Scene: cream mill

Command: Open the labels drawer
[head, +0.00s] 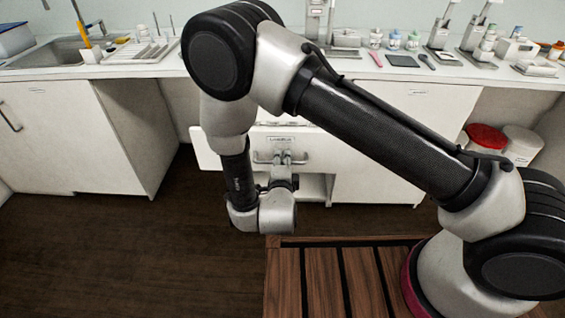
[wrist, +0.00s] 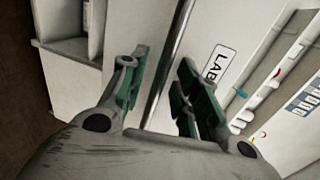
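The labels drawer (head: 205,150) has a white front below the counter, with a name plate (head: 279,139) above a metal bar handle (head: 262,158). My gripper (head: 285,158) is at this handle, pointing at the drawer front. In the wrist view the handle bar (wrist: 177,45) runs between the two green-padded fingers of my gripper (wrist: 163,88). Gaps show on both sides of the bar, so the fingers are around it but not clamped. The label (wrist: 218,65), partly readable as "LAB", is right of the bar. My arm hides part of the drawer front; how far it stands out is unclear.
The counter (head: 400,72) carries bottles, instruments and a sink (head: 55,52) at left. An open shelf (head: 314,188) lies under the drawer. A red-lidded tub (head: 486,137) stands at right. The dark floor (head: 120,240) is clear at left. Small coloured items show beyond the drawer's upper edge in the wrist view.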

